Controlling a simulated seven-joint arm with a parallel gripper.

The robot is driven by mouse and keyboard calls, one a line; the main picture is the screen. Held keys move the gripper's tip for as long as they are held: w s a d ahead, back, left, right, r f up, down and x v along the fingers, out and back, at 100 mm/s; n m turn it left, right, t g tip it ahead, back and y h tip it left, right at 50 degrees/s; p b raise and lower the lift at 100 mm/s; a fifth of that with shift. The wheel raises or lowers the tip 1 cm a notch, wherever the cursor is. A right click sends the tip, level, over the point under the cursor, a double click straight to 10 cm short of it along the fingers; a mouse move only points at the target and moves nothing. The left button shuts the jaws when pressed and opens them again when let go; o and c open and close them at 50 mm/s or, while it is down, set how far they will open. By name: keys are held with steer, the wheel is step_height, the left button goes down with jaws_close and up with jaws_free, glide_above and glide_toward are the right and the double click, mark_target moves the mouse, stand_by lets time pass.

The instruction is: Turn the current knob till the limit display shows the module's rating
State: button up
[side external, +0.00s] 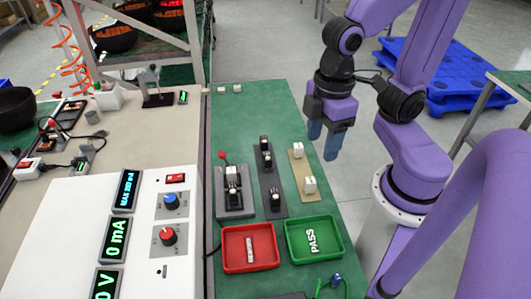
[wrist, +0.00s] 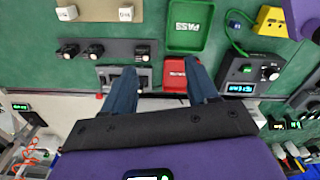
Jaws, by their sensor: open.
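The white power supply (side external: 60,235) stands at the left of the side view. It has a blue knob (side external: 171,200) and a red knob (side external: 168,236); their labels are too small to read. Its blue-lit display (side external: 126,190) has text I cannot read, and a green display (side external: 115,239) shows 0 mA. A module with a white top (side external: 232,176) sits in the grey fixture (side external: 236,205) on the green mat; its rating is not legible. My gripper (side external: 322,140) is open and empty above the mat's right side, well away from the knobs. Its fingers (wrist: 162,90) show spread in the wrist view.
A red tray (side external: 227,233) and a green PASS tray (side external: 289,233) lie at the mat's front. A dark strip (side external: 277,209) and a tan strip (side external: 298,165) hold small modules. A dark device (wrist: 232,72) with a knob and lit display shows in the wrist view.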

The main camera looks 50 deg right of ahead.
steer(key=shift+s+d+f+n, duration=0.25)
steer(key=shift+s+d, duration=0.3)
steer(key=shift+s, duration=0.05)
steer(key=shift+s+d+f+n, duration=0.25)
steer(key=shift+s+d, duration=0.25)
steer(key=shift+s, duration=0.1)
stand_by(1.5)
